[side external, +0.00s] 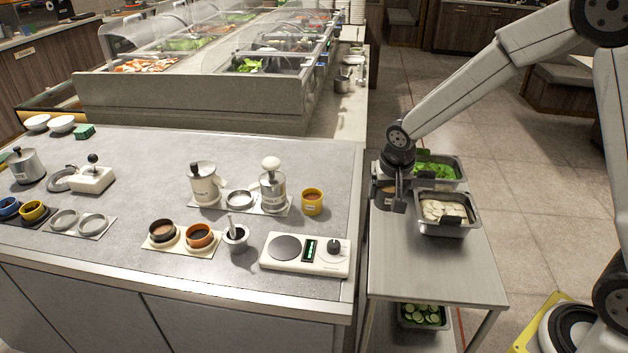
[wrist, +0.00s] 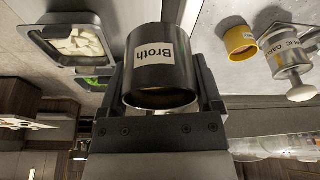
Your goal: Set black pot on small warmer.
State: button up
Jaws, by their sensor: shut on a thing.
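The black pot (wrist: 150,75), a cylinder with a white "Broth" label and brown contents, is between the fingers of my gripper (wrist: 161,92) in the wrist view. My gripper is shut on it. In the side view my gripper (side external: 392,196) holds it above the left edge of the steel cart, beside the counter; the pot is small and partly hidden there. A white unit with a round grey plate, a green display and a black knob, seemingly the small warmer (side external: 306,266), sits at the counter's front right. Its plate is empty, left of my gripper.
A yellow cup (side external: 312,202) and lidded canisters (side external: 273,185) stand behind the warmer. A small grey pot with a spoon (side external: 236,239) is left of it. Food trays (side external: 446,228) sit on the cart (side external: 420,275), right of my gripper.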

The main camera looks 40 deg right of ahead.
jog(key=shift+w+a, duration=0.45)
jog(key=shift+w, duration=0.05)
jog(key=w+a+f+n, duration=0.1)
jog(key=w+a+n, duration=0.1)
jog(key=w+a, duration=0.5)
jog(key=n+y, duration=0.1)
jog(key=n, duration=0.2)
send_over(283, 244)
jog(key=shift+s+a+f+t, duration=0.1)
jog(key=shift+s+f+t, duration=0.05)
jog(key=shift+f, duration=0.35)
jog(key=shift+s+f+t, duration=0.15)
jog(key=shift+f, duration=0.35)
jog(key=shift+f, duration=0.2)
jog(key=shift+f, duration=3)
jog(key=shift+f, duration=0.55)
jog(key=o, duration=1.1)
